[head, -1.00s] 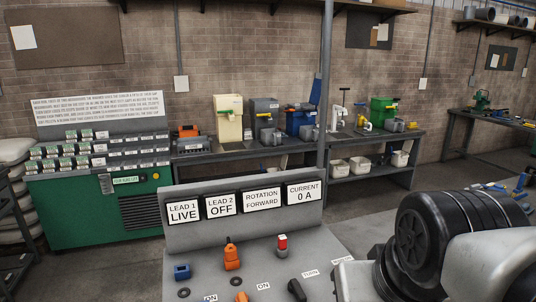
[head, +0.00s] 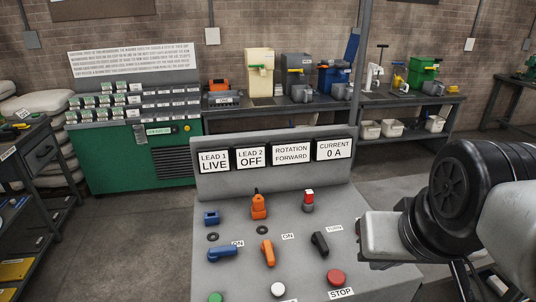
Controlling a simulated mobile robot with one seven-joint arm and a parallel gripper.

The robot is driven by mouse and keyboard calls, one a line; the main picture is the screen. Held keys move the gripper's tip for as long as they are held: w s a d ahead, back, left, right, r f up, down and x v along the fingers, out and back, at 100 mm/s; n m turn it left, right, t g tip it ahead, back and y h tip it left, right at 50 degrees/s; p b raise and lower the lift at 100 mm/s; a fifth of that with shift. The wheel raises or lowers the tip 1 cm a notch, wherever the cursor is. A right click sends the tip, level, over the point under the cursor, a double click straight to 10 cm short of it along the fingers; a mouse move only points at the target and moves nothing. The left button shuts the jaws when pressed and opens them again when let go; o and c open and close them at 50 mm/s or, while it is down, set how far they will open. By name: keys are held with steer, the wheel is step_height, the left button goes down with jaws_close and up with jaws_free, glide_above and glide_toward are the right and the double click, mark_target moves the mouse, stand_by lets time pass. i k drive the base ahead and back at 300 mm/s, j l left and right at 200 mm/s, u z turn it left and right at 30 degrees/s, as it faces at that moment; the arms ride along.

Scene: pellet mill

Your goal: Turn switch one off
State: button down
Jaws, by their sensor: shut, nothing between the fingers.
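The sloped grey control panel (head: 340,200) stands in front of me. Its displays read LEAD 1 LIVE (head: 213,162), LEAD 2 OFF (head: 250,157), ROTATION FORWARD and CURRENT 0 A. A blue lever switch (head: 222,254), below the LEAD 1 display, lies nearly level, with an ON label by its right end. I take it as switch one, though no number shows on it. An orange lever switch (head: 267,252) stands nearly upright to its right, with an ON label at its upper right. My arm is at the right, over the panel's right edge; I see no gripper fingers.
A black lever (head: 320,244), red STOP button (head: 336,278), white button (head: 278,289) and green button (head: 216,298) share the panel. A blue block (head: 211,218), orange plug-like part (head: 259,207) and red-topped part (head: 308,201) stand above. A tool cart (head: 35,160) is at left.

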mark_target(213, 253)
steer(key=u, duration=1.1)
steer(key=i+j+z, duration=0.15)
steer(key=i+j, duration=0.05)
steer(key=i, duration=0.05)
